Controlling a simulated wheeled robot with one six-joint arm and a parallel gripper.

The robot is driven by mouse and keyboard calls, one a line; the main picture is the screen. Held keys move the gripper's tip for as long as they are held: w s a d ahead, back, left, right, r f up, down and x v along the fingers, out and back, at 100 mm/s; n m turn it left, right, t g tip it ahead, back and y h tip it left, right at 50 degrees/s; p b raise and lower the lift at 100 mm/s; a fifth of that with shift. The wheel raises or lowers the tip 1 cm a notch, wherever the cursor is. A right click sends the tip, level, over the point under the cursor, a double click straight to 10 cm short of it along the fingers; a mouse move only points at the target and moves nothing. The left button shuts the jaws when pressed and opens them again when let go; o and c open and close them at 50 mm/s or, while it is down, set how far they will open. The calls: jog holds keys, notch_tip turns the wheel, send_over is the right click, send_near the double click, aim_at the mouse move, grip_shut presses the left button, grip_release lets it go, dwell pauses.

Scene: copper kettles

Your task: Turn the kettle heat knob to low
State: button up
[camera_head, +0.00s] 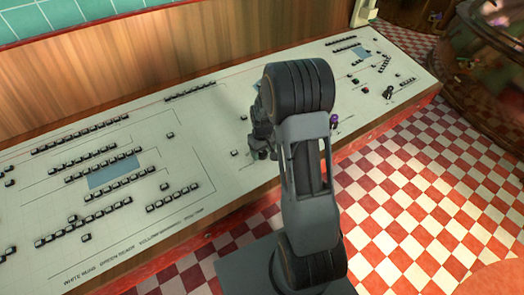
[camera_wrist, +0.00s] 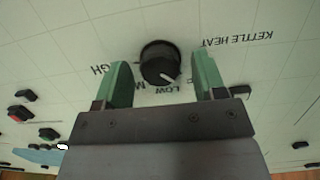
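The kettle heat knob (camera_wrist: 159,60) is round and black, on a pale panel beside the printed words KETTLE HEAT. Its white pointer mark aims down and to the right, towards the word LOW. Part of another label ending in GH shows at its left, and a label starting with M is partly hidden. My gripper (camera_wrist: 161,66) is open, with one green finger on each side of the knob and a visible gap on both sides. In the head view my gripper (camera_head: 262,150) is low over the panel, largely behind my arm, and I cannot make out the knob there.
The long control panel (camera_head: 215,125) carries rows of small black switches and a blue screen (camera_head: 113,172). A purple-topped control (camera_head: 334,121) and a black lever (camera_head: 388,92) stand to the right of my arm. The red-and-white checkered floor (camera_head: 420,200) in front is clear.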

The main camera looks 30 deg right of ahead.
jog(key=c, duration=0.9)
jog(key=m+b, duration=0.1)
jog(key=m, duration=0.2)
jog(key=shift+y, duration=0.4)
jog(key=shift+d+m+y+b, duration=0.1)
jog(key=shift+m+y+b, duration=0.4)
jog(key=shift+m, duration=2.2)
jog(key=o, duration=0.9)
